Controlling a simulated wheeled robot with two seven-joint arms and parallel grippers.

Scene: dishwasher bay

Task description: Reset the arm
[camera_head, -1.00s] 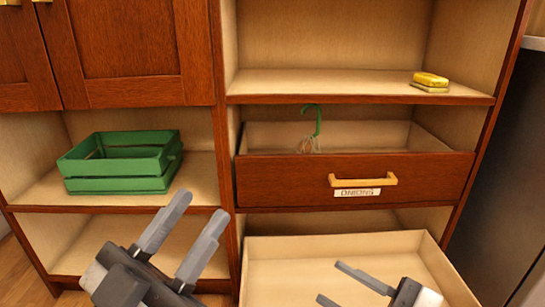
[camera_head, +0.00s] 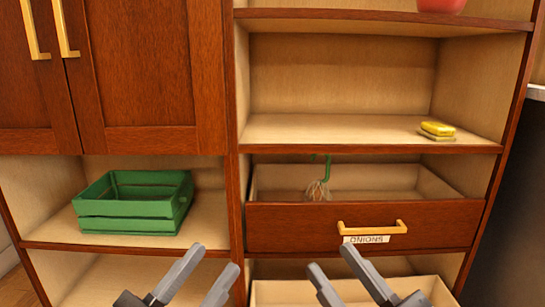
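My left gripper (camera_head: 203,272) is at the bottom of the head view, left of centre. Its two fingers are spread apart with nothing between them. My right gripper (camera_head: 333,268) is at the bottom, right of centre, with its fingers also apart and empty. Both are in front of the lower part of the cabinet. The wrists are cut off by the lower picture edge.
An open drawer labelled ONIONS (camera_head: 285,225) holds a green-stemmed onion (camera_head: 319,190). A pale open drawer (camera_head: 436,287) sits below it. A green crate (camera_head: 133,225) stands on the left shelf. A yellow sponge-like block (camera_head: 437,128) lies on the right shelf. Closed cabinet doors (camera_head: 150,70) are upper left.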

